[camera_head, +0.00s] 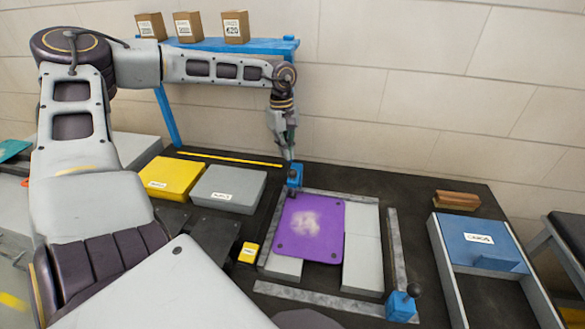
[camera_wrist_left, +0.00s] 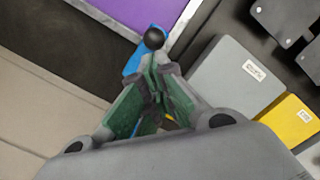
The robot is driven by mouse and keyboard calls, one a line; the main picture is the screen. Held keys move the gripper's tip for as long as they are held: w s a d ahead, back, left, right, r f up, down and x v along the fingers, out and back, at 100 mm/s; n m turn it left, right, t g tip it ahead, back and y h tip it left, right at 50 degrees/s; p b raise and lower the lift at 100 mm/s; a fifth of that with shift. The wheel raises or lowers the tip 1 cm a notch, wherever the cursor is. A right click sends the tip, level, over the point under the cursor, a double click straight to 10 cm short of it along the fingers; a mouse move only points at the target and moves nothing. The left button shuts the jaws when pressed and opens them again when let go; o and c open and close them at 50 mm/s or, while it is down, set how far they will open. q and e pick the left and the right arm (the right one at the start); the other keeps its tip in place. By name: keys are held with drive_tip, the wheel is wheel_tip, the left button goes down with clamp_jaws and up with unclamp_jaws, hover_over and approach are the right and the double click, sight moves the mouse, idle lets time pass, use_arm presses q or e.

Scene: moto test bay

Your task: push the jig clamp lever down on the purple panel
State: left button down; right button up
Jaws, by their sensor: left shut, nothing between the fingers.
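The purple panel (camera_head: 325,238) lies flat in a grey-railed jig (camera_head: 373,230), with a pale smudged patch on it. A blue clamp (camera_head: 295,177) stands at the jig's far left corner. My left gripper (camera_head: 289,153) is shut and empty, pointing down just above this clamp. In the left wrist view the clamp's black knob (camera_wrist_left: 154,38) shows just beyond the shut green fingertips (camera_wrist_left: 154,75); contact cannot be told. A second blue clamp (camera_head: 400,304) with a black knob stands at the near right corner. My right gripper is not in view.
A yellow case (camera_head: 172,178) and a grey case (camera_head: 228,188) lie left of the jig. A small yellow box (camera_head: 249,252) sits near its left rail. A blue-and-grey tray (camera_head: 478,240) and a brown brush-like block (camera_head: 457,199) are at right. A blue shelf (camera_head: 262,46) stands behind.

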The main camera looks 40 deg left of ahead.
use_arm(q)
wheel_tip(320, 180, up, 10)
drive_tip(key=a, duration=0.1)
drive_tip(key=shift+w, duration=0.15)
drive_tip(key=shift+f, duration=0.15)
idle(1.1)
